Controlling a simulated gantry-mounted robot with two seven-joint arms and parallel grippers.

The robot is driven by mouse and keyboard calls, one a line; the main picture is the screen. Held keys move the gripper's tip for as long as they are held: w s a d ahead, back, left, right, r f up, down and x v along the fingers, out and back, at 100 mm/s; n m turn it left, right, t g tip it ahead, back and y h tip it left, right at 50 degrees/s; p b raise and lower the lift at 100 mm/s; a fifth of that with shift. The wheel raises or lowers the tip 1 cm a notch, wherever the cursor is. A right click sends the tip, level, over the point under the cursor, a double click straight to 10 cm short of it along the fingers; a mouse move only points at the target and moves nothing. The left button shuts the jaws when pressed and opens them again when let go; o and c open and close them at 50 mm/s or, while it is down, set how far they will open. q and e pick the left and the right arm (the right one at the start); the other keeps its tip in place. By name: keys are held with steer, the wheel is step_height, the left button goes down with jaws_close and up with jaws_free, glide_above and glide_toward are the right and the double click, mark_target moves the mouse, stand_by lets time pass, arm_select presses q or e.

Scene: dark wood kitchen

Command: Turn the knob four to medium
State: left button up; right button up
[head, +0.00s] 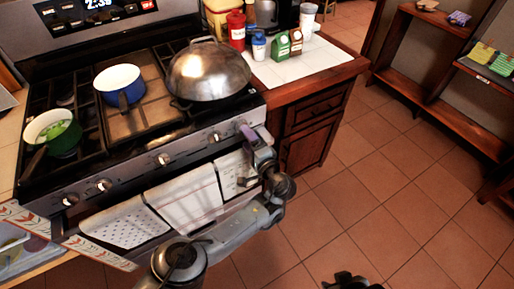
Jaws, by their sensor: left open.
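The stove's front panel carries a row of round knobs: a first (71,199), a second (103,184), a third (162,159) and a fourth from the left (214,137). My left gripper (247,134) is open at the right end of this panel, just right of the fourth visible knob. The gripper and wrist cover that end of the panel, so any knob there is hidden. I cannot tell whether the fingers touch anything. A dark part (350,282) at the bottom edge may belong to my right arm; its fingers do not show.
A domed metal lid or pan (209,70), a blue pot (119,84) and a green pot (53,132) sit on the stove. Towels (187,196) hang below the panel, behind my left arm. Bottles (281,46) stand on the right counter. The tiled floor at right is clear.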

arm_select(q)
steer(key=p+v, duration=0.2)
steer(key=v, duration=0.4)
steer(key=shift+s+p, duration=0.3)
steer(key=shift+p, duration=0.05)
steer(key=shift+d, duration=0.1)
